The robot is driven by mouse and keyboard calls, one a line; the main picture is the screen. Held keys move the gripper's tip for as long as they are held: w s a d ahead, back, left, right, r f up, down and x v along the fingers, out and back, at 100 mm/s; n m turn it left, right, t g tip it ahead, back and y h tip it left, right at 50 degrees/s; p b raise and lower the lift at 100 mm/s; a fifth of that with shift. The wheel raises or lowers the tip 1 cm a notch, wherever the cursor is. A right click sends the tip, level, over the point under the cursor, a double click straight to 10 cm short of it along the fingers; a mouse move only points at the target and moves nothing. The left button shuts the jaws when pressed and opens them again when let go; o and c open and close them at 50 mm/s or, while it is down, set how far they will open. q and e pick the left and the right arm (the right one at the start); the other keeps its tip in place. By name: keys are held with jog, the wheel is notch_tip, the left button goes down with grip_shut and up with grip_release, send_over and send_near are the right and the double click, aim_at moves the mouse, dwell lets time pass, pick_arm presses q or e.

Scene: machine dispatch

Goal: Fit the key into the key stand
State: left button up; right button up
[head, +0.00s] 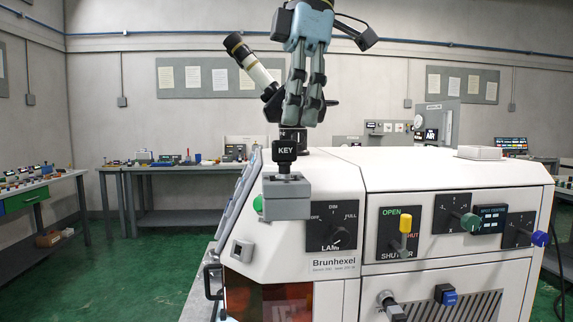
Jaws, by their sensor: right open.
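The black key (286,150), with a white KEY label on its head, stands upright at the grey key stand (286,207). Its lower end meets the top of the stand; how deep it sits is hidden. I cannot tell if a fingertip touches the key. My left gripper is not in view.
The white machine (440,174) fills the right front. A cream and black tube (253,66) rises behind the gripper. Workbenches stand along the back and left walls.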

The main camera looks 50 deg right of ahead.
aim_at(284, 161)
jog(key=shift+a+f, duration=0.1)
jog(key=shift+f, duration=0.4)
jog(key=shift+w+a+f+p, duration=0.15)
jog(key=shift+f+p, duration=0.4)
jog(key=shift+f, duration=0.1)
jog(key=shift+w+a+f+p, duration=0.1)
jog(key=shift+f+p, duration=0.4)
jog(key=shift+f, duration=0.1)
jog(key=f, duration=0.2)
jog(key=shift+w+a+f, duration=0.25)
jog(key=shift+a+f, duration=0.1)
jog(key=shift+f, duration=0.05)
jog(key=shift+d, duration=0.1)
jog(key=shift+c, duration=0.9)
grip_shut()
